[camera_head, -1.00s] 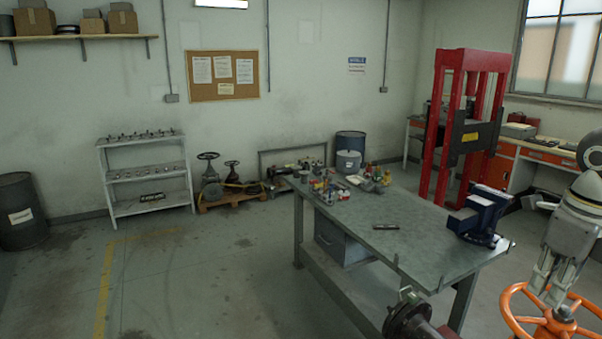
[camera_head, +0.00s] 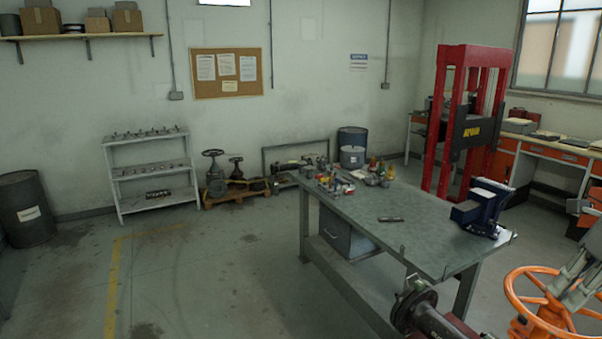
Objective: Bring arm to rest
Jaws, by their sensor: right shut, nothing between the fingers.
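An orange valve handwheel (camera_head: 513,300) is at the lower right, partly cut off by the picture's edges. My right gripper (camera_head: 566,291), grey with slim fingers, is at the right edge, over the handwheel in the picture. It is shut with nothing between its fingers. I cannot tell whether the fingertips touch the wheel. Most of my right arm is outside the picture. My left gripper is not in view.
A metal workbench (camera_head: 375,228) with a blue vise (camera_head: 485,208) stands left of the handwheel. A dark pipe flange (camera_head: 412,305) is at the bottom. A red press frame (camera_head: 447,130) stands behind the bench. The floor (camera_head: 220,265) at left is clear.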

